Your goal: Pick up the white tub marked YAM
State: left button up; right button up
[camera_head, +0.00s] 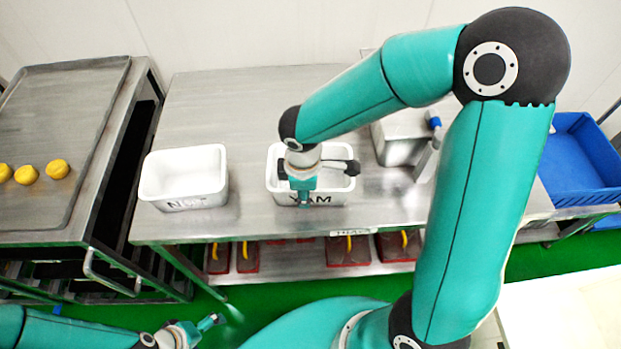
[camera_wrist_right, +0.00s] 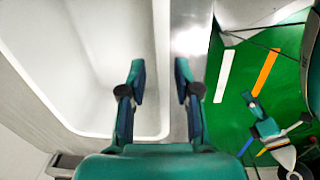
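The white tub marked YAM (camera_head: 343,190) stands on the steel table in the head view, its lettering partly covered by my right gripper. My right gripper (camera_head: 304,201) points down at the tub's front wall. In the right wrist view the tub (camera_wrist_right: 100,62) fills the left side. There my right gripper (camera_wrist_right: 161,85) is open, one finger over the tub's inside and the other outside, with the rim between them. Contact cannot be told. My left gripper (camera_head: 208,325) is low at the left, away from the table; its opening is unclear.
Another white tub (camera_head: 184,178) with dark lettering stands left on the steel table (camera_head: 240,100). A metal container (camera_head: 392,147) is close on the right. A blue crate (camera_head: 580,165) is farther right. Yellow pieces (camera_head: 57,169) lie on a tray at far left. Red items (camera_head: 347,251) sit on the lower shelf.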

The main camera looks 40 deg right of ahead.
grip_shut()
jog(key=shift+r, duration=0.2)
